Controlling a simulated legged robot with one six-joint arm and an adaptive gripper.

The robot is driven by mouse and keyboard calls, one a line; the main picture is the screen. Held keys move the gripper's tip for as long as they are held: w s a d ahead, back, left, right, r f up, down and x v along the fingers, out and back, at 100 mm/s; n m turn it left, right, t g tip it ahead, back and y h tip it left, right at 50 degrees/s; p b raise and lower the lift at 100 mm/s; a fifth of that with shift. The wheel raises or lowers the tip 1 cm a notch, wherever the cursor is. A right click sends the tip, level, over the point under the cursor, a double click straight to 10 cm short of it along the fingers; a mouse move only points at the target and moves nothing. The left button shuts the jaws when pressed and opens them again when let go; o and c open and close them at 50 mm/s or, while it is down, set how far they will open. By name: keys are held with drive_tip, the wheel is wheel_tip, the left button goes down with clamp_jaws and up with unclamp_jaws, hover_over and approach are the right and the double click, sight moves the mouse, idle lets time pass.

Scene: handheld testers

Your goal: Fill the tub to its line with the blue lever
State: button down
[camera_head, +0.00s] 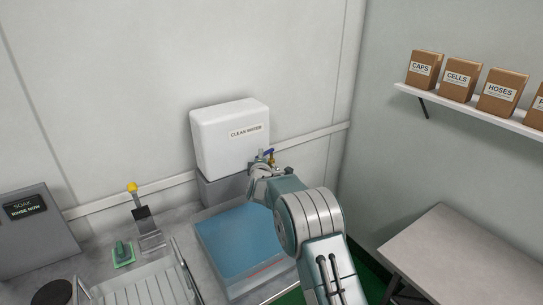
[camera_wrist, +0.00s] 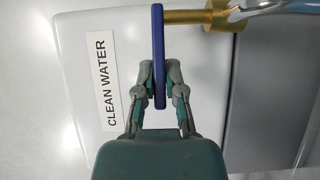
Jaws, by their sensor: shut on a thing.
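The blue lever (camera_wrist: 158,40) stands upright in the wrist view, beside a brass tap fitting (camera_wrist: 200,18). My gripper (camera_wrist: 158,78) is shut on the lever's lower part, one finger on each side. In the head view the lever (camera_head: 269,152) shows small above my gripper (camera_head: 262,170), in front of the white tank (camera_head: 222,152) labelled CLEAN WATER. The tub (camera_head: 205,262) stands on the counter below, with a flat blue surface inside. My arm covers its right side.
A panel (camera_head: 25,235) at the left reads SOAK, RINSE NOW. A yellow-tipped stand (camera_head: 132,188), a green device (camera_head: 123,252) and a ribbed rack (camera_head: 145,290) are left of the tub. A bare table (camera_head: 460,255) and a shelf of boxes (camera_head: 470,110) are right.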

drive_tip(key=shift+a+f+m+h, duration=0.3)
drive_tip(key=shift+a+f+h, duration=0.05)
drive_tip(key=shift+f+h, duration=0.05)
drive_tip(key=shift+w+a+m+g+h, duration=0.1)
drive_tip(key=shift+w+m+g+h, duration=0.15)
drive_tip(key=shift+m+h, duration=0.5)
drive_tip(key=shift+w+m+g+h, duration=0.15)
drive_tip(key=shift+w+m+h, duration=0.15)
drive_tip(key=shift+h, duration=0.85)
drive_tip(key=shift+f, duration=0.1)
drive_tip(key=c, duration=0.7)
unclamp_jaws()
drive_tip(key=shift+r, duration=0.2)
drive_tip(key=shift+r, duration=0.1)
